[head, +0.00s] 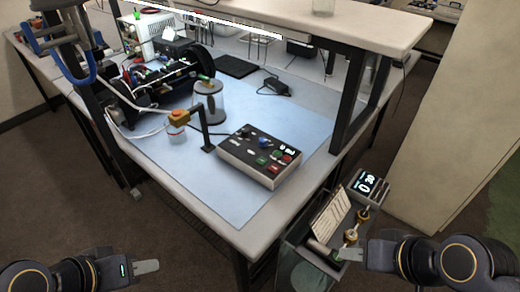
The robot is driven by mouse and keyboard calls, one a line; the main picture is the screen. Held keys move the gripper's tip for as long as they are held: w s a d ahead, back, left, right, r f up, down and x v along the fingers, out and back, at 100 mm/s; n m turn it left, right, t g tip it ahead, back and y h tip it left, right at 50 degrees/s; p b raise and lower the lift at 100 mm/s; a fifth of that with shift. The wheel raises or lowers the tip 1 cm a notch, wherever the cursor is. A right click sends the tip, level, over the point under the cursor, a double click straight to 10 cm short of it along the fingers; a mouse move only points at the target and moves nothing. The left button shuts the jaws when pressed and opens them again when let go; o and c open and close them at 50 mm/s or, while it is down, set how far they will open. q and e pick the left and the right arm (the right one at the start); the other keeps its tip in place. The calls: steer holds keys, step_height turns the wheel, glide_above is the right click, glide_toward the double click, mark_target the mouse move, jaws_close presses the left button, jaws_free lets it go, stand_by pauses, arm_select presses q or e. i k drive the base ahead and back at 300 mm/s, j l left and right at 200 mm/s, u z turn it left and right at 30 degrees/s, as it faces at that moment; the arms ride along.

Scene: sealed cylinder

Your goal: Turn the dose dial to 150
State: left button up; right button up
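A small display (370,182) with pale digits, seemingly a 0 and 30, sits at the back of the cart at lower right. Brass round parts (364,216) stand in front of it; which of them is the dose dial I cannot tell. My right gripper (350,254) is over the cart's front part, close to the nearer brass part (350,236); contact cannot be judged. My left gripper (146,267) hangs over the floor at lower left, apart from everything. The finger gaps of both grippers are too small to make out.
A control box (262,155) with coloured buttons and a blue knob lies on the table's blue mat (225,202). A paper card (330,215) leans on the cart (300,240).

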mark_target(245, 133)
steer(key=i+u, duration=0.15)
steer(key=u, duration=0.3)
steer(key=i+l+u, duration=0.15)
steer(key=u, duration=0.3)
